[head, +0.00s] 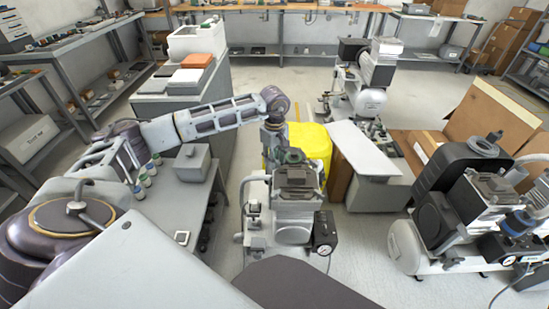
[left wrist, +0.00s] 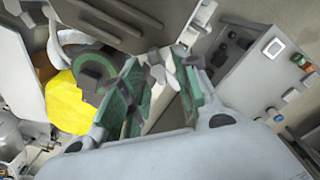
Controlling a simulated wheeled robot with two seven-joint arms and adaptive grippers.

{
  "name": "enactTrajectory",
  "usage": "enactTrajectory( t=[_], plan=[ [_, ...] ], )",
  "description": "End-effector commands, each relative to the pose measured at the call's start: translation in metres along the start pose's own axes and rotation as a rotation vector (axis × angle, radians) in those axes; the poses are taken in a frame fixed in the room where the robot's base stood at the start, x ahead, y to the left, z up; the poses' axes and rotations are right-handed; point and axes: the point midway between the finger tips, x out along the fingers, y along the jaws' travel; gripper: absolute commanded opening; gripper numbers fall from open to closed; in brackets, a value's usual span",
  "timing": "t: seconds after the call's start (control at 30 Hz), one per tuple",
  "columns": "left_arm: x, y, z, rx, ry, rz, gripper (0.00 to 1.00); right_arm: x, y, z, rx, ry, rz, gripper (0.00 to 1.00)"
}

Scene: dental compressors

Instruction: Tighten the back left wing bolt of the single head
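The single-head compressor (head: 292,234) stands in the lower middle of the head view, with its dark-topped head (head: 297,178) facing up. My left gripper (head: 290,157) reaches in from the left and points down at the back of that head. In the left wrist view its two green-padded fingers (left wrist: 160,80) are apart. A small grey wing bolt (left wrist: 157,70) shows between and just beyond the fingertips; I cannot tell whether they touch it. In the head view the gripper hides this bolt. My right gripper is not in view.
A black gauge box (head: 325,232) sits at the compressor's right side. A yellow bin (head: 312,146) stands close behind it. A grey side table (head: 184,200) with small jars is at the left. Other compressors (head: 465,200) stand at the right and back.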

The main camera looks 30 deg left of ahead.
Motion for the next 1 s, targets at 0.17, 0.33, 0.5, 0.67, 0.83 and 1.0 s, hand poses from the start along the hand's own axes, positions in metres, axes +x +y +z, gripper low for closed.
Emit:
enactTrajectory(
  t=[0.17,0.33,0.5,0.67,0.83,1.0],
  plan=[
    [0.0,0.0,0.0,0.0,0.0,-0.001,0.31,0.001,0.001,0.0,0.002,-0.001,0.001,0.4],
    [-0.003,0.0,0.0,0.0,-0.001,0.0,0.31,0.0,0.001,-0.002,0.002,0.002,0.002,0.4],
    [-0.015,0.0,0.0,0.0,-0.001,0.0,0.31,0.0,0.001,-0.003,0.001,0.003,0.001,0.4],
    [-0.034,0.001,0.0,0.0,0.0,0.002,0.31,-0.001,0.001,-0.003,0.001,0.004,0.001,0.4],
    [-0.059,0.001,0.0,0.0,0.0,0.002,0.31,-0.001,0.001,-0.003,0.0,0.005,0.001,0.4],
    [-0.085,0.001,0.0,0.0,0.0,0.002,0.31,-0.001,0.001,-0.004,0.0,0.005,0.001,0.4]
  ],
)
